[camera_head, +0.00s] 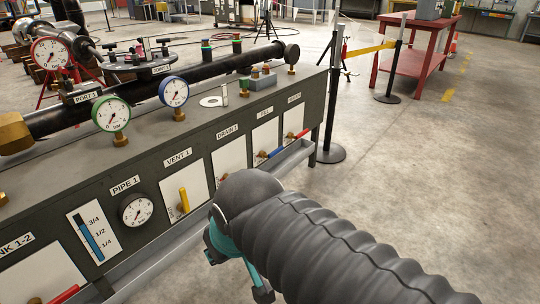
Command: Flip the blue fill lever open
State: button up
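The blue fill lever (275,153) is on the white panel under the FILL label, on the bench's front face. It points sideways to the right of its brass valve, nearly level. My gripper (250,275) is at the bottom centre, below and left of the lever and apart from it. Only some teal and dark parts of it show past my dark ribbed arm. The fingertips are mostly hidden, so I cannot tell whether it is open or shut.
A yellow lever (184,199) stands upright under VENT 1. A red lever (302,134) sits just right of the blue one. A grey trough (292,158) runs along the bench front below the levers. A black post (331,120) stands at the bench's right end.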

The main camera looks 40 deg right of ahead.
aim_at(262, 154)
jog(key=i, duration=0.75)
jog(key=z, duration=0.85)
jog(key=i, duration=0.65)
jog(key=u, duration=0.4)
jog(key=k, duration=0.65)
jog(key=z, duration=0.35)
